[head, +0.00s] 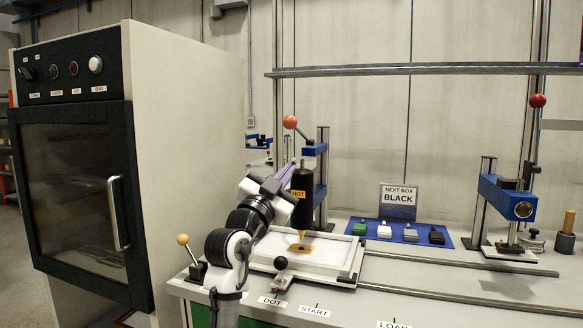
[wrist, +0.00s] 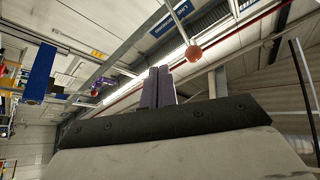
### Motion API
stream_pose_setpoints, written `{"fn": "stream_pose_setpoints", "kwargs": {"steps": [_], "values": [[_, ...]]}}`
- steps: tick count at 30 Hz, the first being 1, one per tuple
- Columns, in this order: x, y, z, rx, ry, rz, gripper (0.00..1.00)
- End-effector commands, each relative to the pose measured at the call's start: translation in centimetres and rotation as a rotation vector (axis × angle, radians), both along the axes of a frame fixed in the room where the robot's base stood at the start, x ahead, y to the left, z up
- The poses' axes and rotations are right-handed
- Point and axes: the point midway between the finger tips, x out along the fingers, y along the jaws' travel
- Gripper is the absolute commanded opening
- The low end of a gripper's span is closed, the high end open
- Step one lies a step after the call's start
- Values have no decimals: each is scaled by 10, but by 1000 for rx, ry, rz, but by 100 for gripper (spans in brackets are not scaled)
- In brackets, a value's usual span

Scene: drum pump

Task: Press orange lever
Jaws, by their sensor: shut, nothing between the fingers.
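The orange lever shows in the head view as an orange ball (head: 290,121) on a thin rod, at the top of a blue and black press (head: 321,150). In the wrist view the orange ball (wrist: 193,53) hangs on its rod above and to the right of the fingertips, apart from them. My gripper (head: 290,167) is shut and empty, with its fingers pointing up, below the ball in the head view. The shut fingers show upright in the wrist view (wrist: 158,76). A black cylinder marked HOT (head: 302,190) with a yellow nozzle stands just right of my gripper.
A white-framed tray (head: 345,262) with a brown and yellow spot lies under the nozzle. A yellow-knobbed lever (head: 183,240) and a black-knobbed lever (head: 281,263) stand in front. A large oven cabinet (head: 190,140) stands left. A red-knobbed press (head: 507,200) stands right.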

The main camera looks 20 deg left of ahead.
Motion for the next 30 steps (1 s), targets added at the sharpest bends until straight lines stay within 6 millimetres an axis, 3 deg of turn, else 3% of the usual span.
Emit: {"fn": "stream_pose_setpoints", "kwargs": {"steps": [3,9,30], "values": [[-19,4,-11,1,-4,2,0],[-34,6,-18,1,-6,0,0],[-35,5,-17,2,-5,1,0]]}}
